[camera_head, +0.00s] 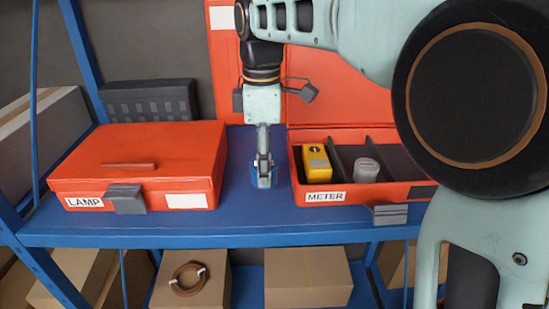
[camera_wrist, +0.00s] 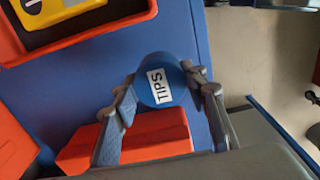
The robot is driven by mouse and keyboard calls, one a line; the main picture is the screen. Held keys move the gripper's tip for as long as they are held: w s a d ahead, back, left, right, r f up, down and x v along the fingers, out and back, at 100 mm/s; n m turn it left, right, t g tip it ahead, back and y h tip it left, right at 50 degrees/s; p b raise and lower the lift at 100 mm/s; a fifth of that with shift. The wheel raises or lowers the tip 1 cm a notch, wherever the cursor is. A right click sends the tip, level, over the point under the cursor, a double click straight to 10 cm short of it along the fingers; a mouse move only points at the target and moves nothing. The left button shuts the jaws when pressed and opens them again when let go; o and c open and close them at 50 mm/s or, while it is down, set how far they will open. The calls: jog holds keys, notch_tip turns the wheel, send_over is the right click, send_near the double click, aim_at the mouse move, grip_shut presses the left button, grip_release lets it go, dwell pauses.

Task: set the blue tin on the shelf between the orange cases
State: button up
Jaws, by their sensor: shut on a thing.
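The blue tin (camera_head: 254,180) is between the two orange cases in the head view, partly hidden behind my fingers. My gripper (camera_head: 264,168) points down and is shut around it. In the wrist view the tin (camera_wrist: 158,68) shows a white TIPS label, with a finger of my gripper (camera_wrist: 166,88) on each side. The closed orange LAMP case (camera_head: 140,178) is on the left. The open orange METER case (camera_head: 355,195) is on the right, its lid raised. The blue shelf (camera_head: 240,225) is below the tin; I cannot tell whether they touch.
The METER case holds a yellow meter (camera_head: 317,165) and a grey round item (camera_head: 366,170). A black case (camera_head: 150,100) stands behind the LAMP case. Cardboard boxes (camera_head: 305,278) and a brown coil (camera_head: 188,279) are below the shelf. Bare shelf lies in front of the tin.

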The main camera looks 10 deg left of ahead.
aim_at(255, 158)
jog(key=a+f, duration=0.1)
jog(key=w+a+f, duration=0.1)
jog(key=f, duration=0.1)
jog(key=shift+w, duration=0.15)
jog(key=shift+w+a+f, duration=0.15)
jog(key=shift+f, duration=1.55)
jog(key=shift+f, duration=0.1)
jog(key=o, duration=1.3)
jog(key=shift+c, duration=0.2)
notch_tip(255, 158, up, 12)
jog(key=shift+r+p, duration=0.15)
jog(key=shift+p, duration=0.55)
